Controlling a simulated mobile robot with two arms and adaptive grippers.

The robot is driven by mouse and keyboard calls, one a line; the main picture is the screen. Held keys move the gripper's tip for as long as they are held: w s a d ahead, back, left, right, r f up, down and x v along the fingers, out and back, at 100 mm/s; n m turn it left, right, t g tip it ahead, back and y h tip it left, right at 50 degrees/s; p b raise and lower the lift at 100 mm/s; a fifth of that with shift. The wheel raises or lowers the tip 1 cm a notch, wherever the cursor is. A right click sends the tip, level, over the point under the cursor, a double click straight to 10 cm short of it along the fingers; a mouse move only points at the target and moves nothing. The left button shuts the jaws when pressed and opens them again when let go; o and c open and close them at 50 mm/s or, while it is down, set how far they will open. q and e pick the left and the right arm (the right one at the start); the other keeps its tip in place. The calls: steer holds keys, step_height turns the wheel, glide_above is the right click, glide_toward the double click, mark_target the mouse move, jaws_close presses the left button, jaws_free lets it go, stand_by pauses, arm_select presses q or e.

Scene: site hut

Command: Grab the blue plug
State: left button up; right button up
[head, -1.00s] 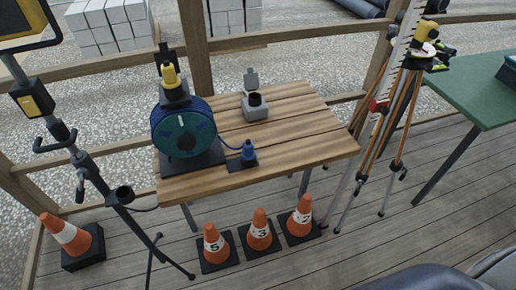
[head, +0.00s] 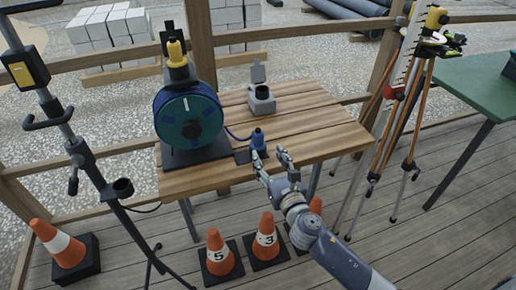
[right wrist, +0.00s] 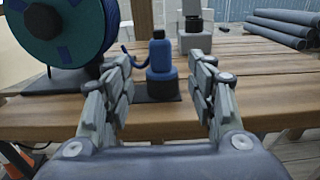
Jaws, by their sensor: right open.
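The blue plug (head: 258,141) stands upright on a small dark plate at the front edge of the wooden table, with a blue cable running from it to the reel. It also shows in the right wrist view (right wrist: 161,62), centred between the fingers and beyond them. My right gripper (head: 272,157) is open and empty, just in front of the plug and apart from it. In the right wrist view my right gripper (right wrist: 165,88) has a finger on each side of the plug. My left gripper is not in view.
The cable reel (head: 188,120) stands left of the plug on the table (head: 215,178). A grey socket box (head: 262,103) with a raised lid sits behind. Orange cones (head: 266,240) stand on the floor below. A tripod (head: 415,130) is at the right.

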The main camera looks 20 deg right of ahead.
mark_target(260, 141)
steer(key=w, duration=1)
steer(key=shift+w+a+f, duration=0.1)
steer(key=shift+w+a, duration=0.05)
jaws_close()
